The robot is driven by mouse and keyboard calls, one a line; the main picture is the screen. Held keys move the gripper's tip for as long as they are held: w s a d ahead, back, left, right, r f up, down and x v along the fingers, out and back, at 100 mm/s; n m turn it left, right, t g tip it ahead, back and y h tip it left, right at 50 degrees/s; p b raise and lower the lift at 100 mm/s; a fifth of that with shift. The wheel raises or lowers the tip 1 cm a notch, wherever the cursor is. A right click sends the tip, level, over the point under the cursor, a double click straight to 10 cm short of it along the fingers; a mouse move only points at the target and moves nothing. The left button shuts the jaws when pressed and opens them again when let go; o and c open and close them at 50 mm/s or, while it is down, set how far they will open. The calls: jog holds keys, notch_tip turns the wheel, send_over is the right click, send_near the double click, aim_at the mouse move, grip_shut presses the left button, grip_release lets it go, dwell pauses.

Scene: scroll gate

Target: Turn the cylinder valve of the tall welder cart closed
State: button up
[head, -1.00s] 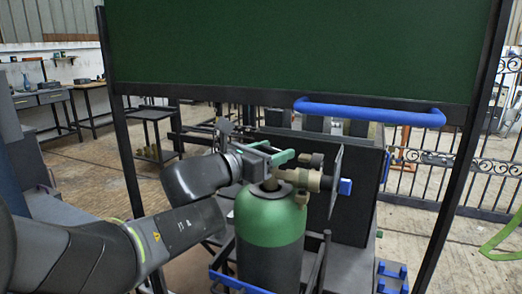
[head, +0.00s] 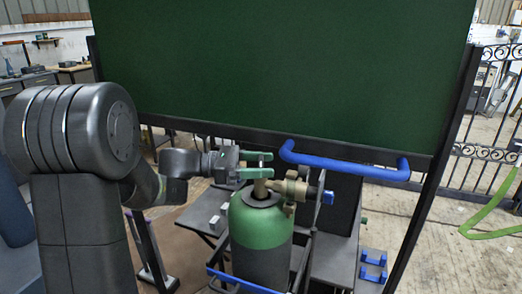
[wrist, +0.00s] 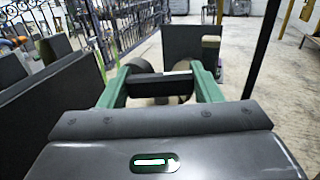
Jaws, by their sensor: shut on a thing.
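The gas cylinder (head: 258,228) stands upright on the cart, with a green shoulder and a dark body. A brass valve with a regulator (head: 290,187) sits on its top. My gripper (head: 264,164) reaches in from the left, just above the cylinder neck. Its two green fingers are shut on the valve's dark handle, which shows as a dark bar (wrist: 160,86) across the fingers in the wrist view. The fingers hide much of the handle in the head view.
A large dark green panel (head: 270,70) in a black frame stands behind the cylinder. Blue brackets (head: 373,266) lie low right. A wrought-iron fence (head: 484,165) stands at the right.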

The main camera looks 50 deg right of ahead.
jog(key=m+g+y+p, duration=0.2)
jog(key=y+p, duration=0.1)
jog(key=shift+r, duration=0.25)
jog(key=shift+f+m+g+y+p, duration=0.15)
jog(key=shift+m+g+y+p, duration=0.35)
jog(key=shift+m+y+p, duration=0.6)
jog(key=shift+y, duration=0.4)
jog(key=o, duration=1)
jog(key=shift+f, duration=0.1)
jog(key=shift+f+h+b, duration=0.1)
jog(key=shift+h+b, duration=0.2)
jog(key=shift+b, duration=0.05)
